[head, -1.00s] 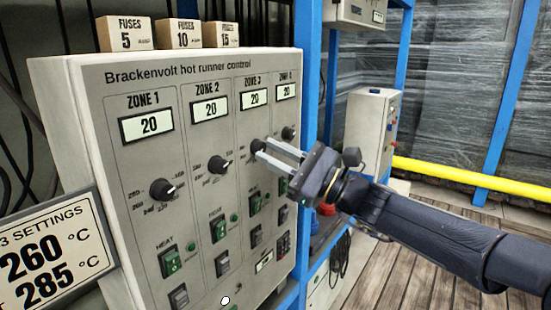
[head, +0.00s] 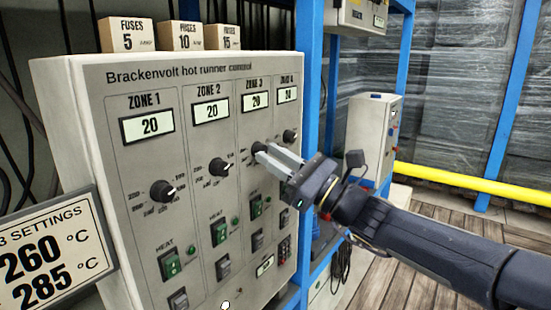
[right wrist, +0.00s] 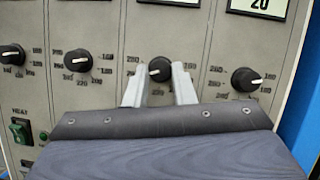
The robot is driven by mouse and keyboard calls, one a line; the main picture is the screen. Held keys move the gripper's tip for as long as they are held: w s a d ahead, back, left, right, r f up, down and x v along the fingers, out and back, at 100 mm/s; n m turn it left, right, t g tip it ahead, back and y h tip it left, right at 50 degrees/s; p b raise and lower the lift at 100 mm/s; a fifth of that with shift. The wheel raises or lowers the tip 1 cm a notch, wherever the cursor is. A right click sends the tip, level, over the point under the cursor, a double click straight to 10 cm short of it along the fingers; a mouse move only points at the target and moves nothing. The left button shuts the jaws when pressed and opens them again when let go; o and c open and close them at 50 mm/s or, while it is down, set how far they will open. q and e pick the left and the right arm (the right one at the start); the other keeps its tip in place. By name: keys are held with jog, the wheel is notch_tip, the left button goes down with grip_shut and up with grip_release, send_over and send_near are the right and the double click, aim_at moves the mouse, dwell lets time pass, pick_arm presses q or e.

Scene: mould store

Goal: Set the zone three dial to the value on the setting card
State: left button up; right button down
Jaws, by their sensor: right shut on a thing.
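The zone three dial (head: 258,148) is a black knob with a white pointer on the grey control panel (head: 125,90). My right gripper (head: 262,151) is shut on this dial, a finger on each side. In the right wrist view the dial (right wrist: 160,69) sits between the two pale fingertips (right wrist: 158,78), its white mark near the upper left part of the knob. The zone 3 display (head: 256,100) reads 20. The setting card (head: 55,250) at lower left shows "3 SETTINGS", 260 °C and 285 °C; its left edge is cut off. My left gripper is not in view.
The other zone dials, such as zone 2's (head: 219,166) and zone 4's (head: 290,136), sit close on either side. Green heat switches (head: 219,232) lie below. Fuse boxes (head: 127,34) stand on the panel. A blue post (head: 309,70) rises at its right.

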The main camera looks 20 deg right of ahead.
jog(key=c, duration=1.2)
grip_release()
jog(key=shift+f, duration=0.1)
jog(key=v, duration=0.7)
jog(key=shift+s+d, duration=0.25)
jog(key=shift+s, duration=0.05)
jog(key=shift+f, duration=0.1)
